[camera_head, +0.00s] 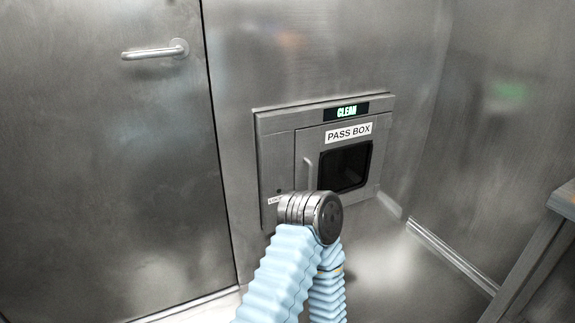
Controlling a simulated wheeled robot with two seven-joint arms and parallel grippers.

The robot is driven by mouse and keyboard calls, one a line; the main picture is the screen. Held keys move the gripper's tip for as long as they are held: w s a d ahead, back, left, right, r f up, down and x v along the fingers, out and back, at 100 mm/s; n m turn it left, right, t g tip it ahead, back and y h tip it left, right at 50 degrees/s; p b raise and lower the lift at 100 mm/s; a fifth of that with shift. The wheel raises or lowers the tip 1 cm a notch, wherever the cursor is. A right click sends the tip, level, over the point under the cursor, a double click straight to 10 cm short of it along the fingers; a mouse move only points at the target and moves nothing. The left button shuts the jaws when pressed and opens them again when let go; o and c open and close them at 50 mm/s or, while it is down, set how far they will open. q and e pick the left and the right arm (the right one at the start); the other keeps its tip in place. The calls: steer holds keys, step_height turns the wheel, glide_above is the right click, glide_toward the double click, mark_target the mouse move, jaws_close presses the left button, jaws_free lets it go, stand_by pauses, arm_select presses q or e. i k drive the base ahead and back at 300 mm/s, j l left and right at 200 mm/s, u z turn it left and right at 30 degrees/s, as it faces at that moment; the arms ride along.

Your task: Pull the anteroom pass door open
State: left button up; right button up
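The pass box (285,120) is set in the steel wall at the centre, under a lit green "CLEAN" sign and with a "PASS BOX" label. Its door (313,146) has a dark window (345,166) and a vertical handle (308,173) on the left side. The door looks shut. One of my arms, in a light blue sleeve, rises from the bottom centre. Its grey joint (314,213) covers the lower part of the pass box and the handle's lower end. Neither gripper shows, so I cannot tell where they are relative to the handle.
A large steel room door (110,150) with a lever handle (155,51) stands shut at the left. A steel side wall (500,130) rises at the right. A grey bench or frame edge (545,235) juts in at the lower right. The floor (390,280) near the corner looks clear.

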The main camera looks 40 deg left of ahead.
mark_target(350, 164)
steer(key=u, duration=1)
